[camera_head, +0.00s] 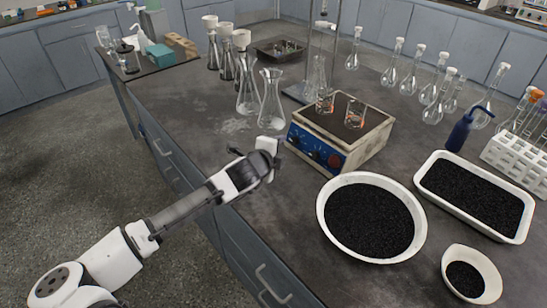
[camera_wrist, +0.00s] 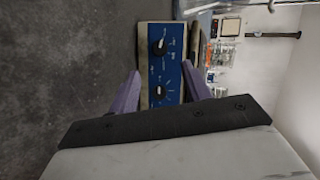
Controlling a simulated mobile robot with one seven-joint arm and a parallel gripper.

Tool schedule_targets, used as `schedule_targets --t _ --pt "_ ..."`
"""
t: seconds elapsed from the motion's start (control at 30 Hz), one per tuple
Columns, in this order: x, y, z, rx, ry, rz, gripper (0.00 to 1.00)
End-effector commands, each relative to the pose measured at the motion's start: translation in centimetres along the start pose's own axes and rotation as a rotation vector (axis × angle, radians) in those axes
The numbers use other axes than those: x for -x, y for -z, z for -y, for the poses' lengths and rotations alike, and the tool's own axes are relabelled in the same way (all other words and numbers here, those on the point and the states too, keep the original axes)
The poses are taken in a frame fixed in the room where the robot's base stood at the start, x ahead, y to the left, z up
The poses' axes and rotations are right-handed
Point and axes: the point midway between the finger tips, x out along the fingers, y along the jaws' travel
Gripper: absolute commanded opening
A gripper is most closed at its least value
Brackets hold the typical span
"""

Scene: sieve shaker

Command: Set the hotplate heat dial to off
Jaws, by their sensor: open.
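The hotplate (camera_head: 352,150) stands on the dark bench, with a cream body and a blue front panel (camera_head: 318,150). The panel carries dark dials and a red round part (camera_head: 334,160). My gripper (camera_head: 276,158) is just in front of the panel's left part. In the wrist view the panel appears turned on its side, with two black dials, an upper one (camera_wrist: 158,47) and a lower one (camera_wrist: 159,91). Both lie between the lines of my open, empty purple fingers (camera_wrist: 161,68). I cannot read which is the heat dial, nor its setting.
Two small beakers (camera_head: 354,114) with reddish contents stand on the hotplate. Glass flasks (camera_head: 271,100) stand close behind its left side. A round bowl of black grains (camera_head: 370,222) is at its front right. The bench's front edge runs beneath my arm.

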Motion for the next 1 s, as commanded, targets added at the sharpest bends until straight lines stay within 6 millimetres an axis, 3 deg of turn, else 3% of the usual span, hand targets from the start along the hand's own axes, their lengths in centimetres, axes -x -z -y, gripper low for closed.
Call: schedule_targets --t 0.1,0.3,0.83,0.93,1.0 --pt "2.0 -0.1 -0.1 -0.001 0.000 0.002 0.48" --pt "3.7 0.0 0.0 0.000 0.000 0.001 0.48" --pt "3.8 0.0 0.0 0.000 0.000 0.000 0.48" --pt "3.9 0.8 1.8 0.003 0.041 -0.018 0.48" --pt "4.1 2.0 4.2 0.007 0.100 -0.044 0.48"
